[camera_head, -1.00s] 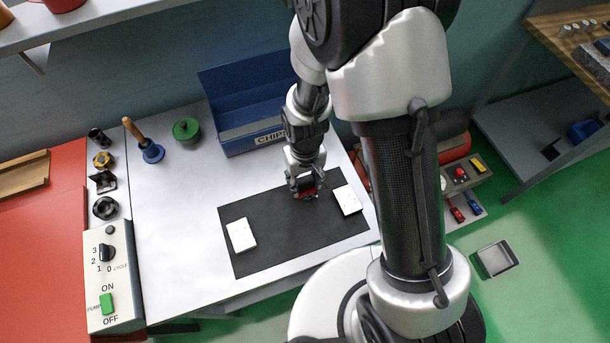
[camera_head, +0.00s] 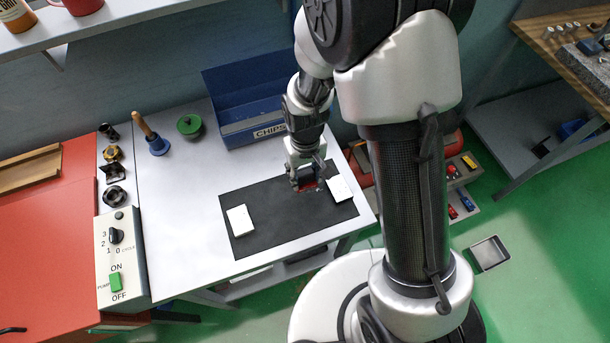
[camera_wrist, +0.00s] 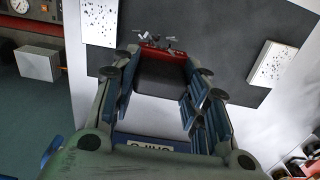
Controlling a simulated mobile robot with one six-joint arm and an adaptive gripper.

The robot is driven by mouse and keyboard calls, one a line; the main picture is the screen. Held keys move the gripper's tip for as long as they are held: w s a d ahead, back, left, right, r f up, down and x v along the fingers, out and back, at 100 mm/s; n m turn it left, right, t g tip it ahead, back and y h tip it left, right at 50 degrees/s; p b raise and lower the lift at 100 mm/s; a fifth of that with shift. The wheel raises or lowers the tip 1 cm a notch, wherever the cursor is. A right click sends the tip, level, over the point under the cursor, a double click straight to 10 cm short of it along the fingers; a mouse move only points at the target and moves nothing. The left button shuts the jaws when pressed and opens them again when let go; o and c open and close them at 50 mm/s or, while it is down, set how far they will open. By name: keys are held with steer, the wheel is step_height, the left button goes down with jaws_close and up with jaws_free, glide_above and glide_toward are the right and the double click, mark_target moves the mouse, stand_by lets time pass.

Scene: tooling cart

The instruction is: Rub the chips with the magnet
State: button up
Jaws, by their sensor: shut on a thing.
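My gripper (camera_head: 306,186) is shut on the magnet, a dark block with a red end. The magnet (camera_wrist: 160,72) shows between the fingers in the wrist view, its red end facing the black mat (camera_head: 280,228). Small grey metal bits, seemingly chips (camera_wrist: 162,40), show at that red end; whether they cling to it or lie on the mat, I cannot tell. A white speckled pad (camera_head: 340,189) lies just right of my gripper in the head view. Another white pad (camera_head: 239,220) lies at the mat's left. In the wrist view both pads carry dark specks.
A blue box (camera_head: 235,137) labelled CHIPS stands behind the mat. A wooden-handled blue tool (camera_head: 157,145) and a green round object (camera_head: 189,126) stand at the back left. A control panel (camera_head: 121,240) borders the left. The tabletop left of the mat is clear.

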steer(key=shift+r+p, duration=0.75)
steer(key=shift+r, duration=0.6)
